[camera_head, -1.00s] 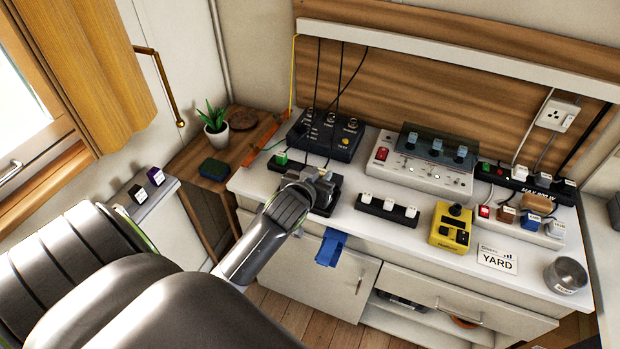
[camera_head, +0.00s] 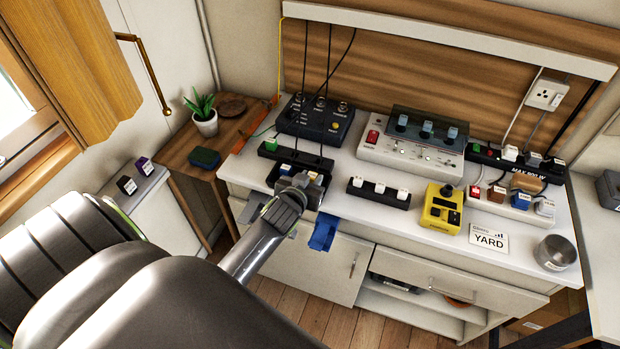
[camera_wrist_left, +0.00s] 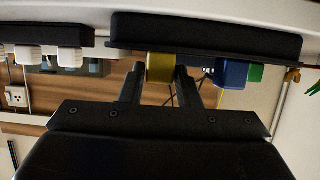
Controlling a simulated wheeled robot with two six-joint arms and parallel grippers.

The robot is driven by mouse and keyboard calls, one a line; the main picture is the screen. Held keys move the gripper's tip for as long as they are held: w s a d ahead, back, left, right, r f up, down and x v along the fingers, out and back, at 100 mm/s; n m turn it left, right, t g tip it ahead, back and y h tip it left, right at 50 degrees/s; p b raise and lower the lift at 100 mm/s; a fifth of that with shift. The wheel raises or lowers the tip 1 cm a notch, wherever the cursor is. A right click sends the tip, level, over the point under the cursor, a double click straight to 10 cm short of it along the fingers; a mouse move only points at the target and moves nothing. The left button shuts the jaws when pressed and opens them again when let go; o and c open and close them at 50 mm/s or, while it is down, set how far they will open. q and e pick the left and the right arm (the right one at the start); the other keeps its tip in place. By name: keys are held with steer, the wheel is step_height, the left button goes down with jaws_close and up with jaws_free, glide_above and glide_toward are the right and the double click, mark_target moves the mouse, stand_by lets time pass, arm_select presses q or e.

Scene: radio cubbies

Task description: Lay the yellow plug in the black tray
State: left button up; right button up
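The black tray (camera_head: 321,194) sits at the left front of the white counter, partly hidden by my left gripper (camera_head: 287,200). In the left wrist view the tray (camera_wrist_left: 205,28) spans the top. The yellow plug (camera_wrist_left: 160,68) shows at its edge, between the fingertips of my left gripper (camera_wrist_left: 160,80). The fingers look parted, with narrow gaps beside the plug. A blue plug (camera_wrist_left: 233,74) shows beside it, and also in the head view (camera_head: 285,169). My right gripper is out of view.
A black strip with a green plug (camera_head: 271,145) lies behind the tray. A black strip with white plugs (camera_head: 379,192) and a yellow pedal (camera_head: 442,208) stand to the right. A black box (camera_head: 313,119) with cables is behind. A blue cloth-like piece (camera_head: 323,232) hangs in front.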

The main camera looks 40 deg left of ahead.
arm_select(q)
steer(key=o, duration=0.3)
steer(key=shift+r, duration=0.1)
steer(key=shift+s+r, duration=0.1)
steer(key=v, duration=1.1)
steer(key=shift+s+d+r, duration=0.15)
steer(key=shift+s, duration=0.15)
